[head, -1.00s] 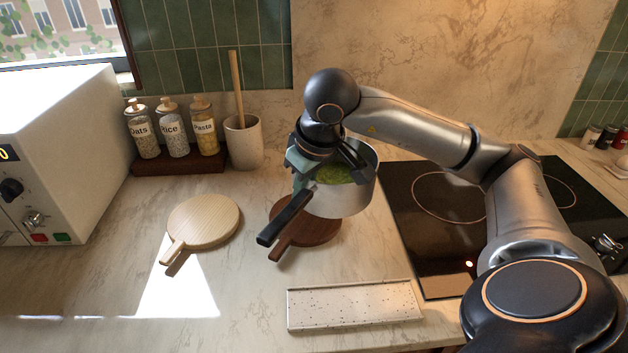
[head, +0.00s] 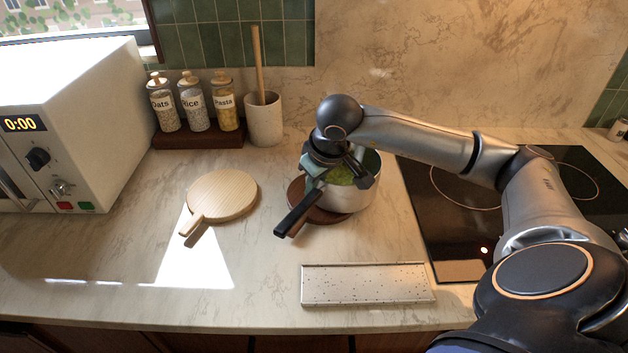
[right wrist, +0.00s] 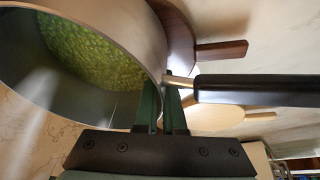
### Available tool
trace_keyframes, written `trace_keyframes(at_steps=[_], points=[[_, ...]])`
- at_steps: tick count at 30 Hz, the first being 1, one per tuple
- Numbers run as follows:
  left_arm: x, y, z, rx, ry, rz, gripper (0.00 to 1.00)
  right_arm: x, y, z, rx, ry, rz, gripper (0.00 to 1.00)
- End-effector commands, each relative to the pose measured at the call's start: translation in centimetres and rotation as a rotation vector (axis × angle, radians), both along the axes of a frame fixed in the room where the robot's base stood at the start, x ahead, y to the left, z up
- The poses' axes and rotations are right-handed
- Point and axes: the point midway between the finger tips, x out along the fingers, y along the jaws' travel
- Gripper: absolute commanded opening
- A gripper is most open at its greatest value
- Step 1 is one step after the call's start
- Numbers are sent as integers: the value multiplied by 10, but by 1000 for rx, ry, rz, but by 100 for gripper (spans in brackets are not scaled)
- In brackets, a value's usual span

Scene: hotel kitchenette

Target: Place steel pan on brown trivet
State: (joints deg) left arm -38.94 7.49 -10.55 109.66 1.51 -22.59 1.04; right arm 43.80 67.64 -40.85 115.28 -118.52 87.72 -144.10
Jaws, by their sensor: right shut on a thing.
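The steel pan (head: 352,197), with green contents, is upright above the dark brown round trivet (head: 297,188). The pan covers much of the trivet's right side in the head view; I cannot tell whether they touch. My right gripper (head: 322,178) is shut on the pan's wall near the handle joint. In the right wrist view, the gripper (right wrist: 163,100) has its fingers at the rim of the pan (right wrist: 120,22), beside the black handle (right wrist: 250,90). The trivet (right wrist: 178,35) shows beyond the pan there. My left gripper is out of view.
A pale wooden board (head: 228,193) lies left of the trivet. A speckled tray (head: 368,284) lies in front, and a black hob (head: 440,225) is at right. Labelled jars (head: 193,107) and a utensil crock (head: 263,122) stand behind, with a microwave (head: 85,110) at left.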

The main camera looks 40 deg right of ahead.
Motion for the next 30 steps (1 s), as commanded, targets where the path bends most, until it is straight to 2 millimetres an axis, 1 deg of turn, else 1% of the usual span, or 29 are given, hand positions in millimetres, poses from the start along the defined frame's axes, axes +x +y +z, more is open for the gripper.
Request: trace_keyframes(at_steps=[2, 6, 7, 15, 22, 26, 30], points=[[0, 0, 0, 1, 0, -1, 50, 2, -1, 4, -2, -9, -1, 0], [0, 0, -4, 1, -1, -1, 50, 1, -1, 0, -2, -8, -1, 0], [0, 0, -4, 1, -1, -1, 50, 0, 0, -3, 0, 0, 0, 8], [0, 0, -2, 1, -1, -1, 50, 0, 0, -2, 0, 1, 0, 37], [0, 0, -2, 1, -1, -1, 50, 0, 0, -2, 0, 1, 0, 37], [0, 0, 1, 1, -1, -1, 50, -1, 0, 4, 0, -1, 0, 37], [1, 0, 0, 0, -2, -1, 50, -8, 1, 26, -1, -5, 0, 37]])
